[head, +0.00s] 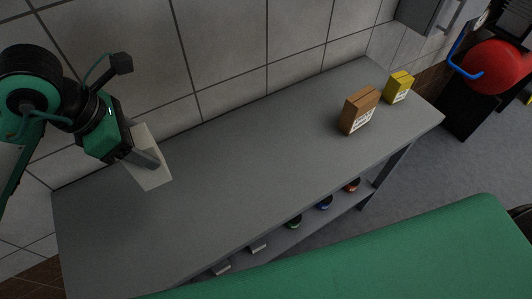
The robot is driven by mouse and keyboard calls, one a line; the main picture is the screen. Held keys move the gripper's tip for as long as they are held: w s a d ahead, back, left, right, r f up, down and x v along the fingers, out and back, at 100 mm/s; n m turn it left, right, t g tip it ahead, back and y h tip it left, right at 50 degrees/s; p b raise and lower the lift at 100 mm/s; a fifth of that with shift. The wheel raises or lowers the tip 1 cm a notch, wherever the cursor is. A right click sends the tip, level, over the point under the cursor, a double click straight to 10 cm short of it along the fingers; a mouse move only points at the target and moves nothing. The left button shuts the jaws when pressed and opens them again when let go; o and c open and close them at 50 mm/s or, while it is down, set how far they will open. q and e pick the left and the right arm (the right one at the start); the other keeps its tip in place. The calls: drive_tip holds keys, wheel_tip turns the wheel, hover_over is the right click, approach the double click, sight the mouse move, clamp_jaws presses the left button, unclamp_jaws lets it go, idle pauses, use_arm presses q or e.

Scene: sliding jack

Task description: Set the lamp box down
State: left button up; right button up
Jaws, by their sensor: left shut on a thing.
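My left gripper (147,160) comes in from the left and is shut on a pale, off-white box (154,181), which I take as the lamp box. The box is tilted in the picture and is over the left part of the grey tabletop (225,180), near the wall. I cannot tell whether its underside touches the top. The gripper covers part of the box, and no label on it is readable. My right gripper is not in view.
A brown box (358,112) and a yellow box (398,88), both with white labels, stand at the right end of the tabletop. The middle is clear. A tiled wall (230,50) runs behind. Several small items sit on a lower shelf (340,205).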

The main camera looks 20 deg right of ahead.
use_arm(q)
drive_tip(key=shift+r, duration=0.1)
wheel_tip(320, 180, down, 20)
drive_tip(key=p, duration=0.3)
drive_tip(key=shift+p, duration=0.35)
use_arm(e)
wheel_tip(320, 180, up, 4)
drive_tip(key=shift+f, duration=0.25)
use_arm(q)
drive_tip(key=shift+f, duration=0.2)
drive_tip(key=o, duration=1.1)
drive_tip(key=shift+c, duration=0.2)
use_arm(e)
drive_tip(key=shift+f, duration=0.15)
use_arm(q)
drive_tip(key=shift+r, duration=0.15)
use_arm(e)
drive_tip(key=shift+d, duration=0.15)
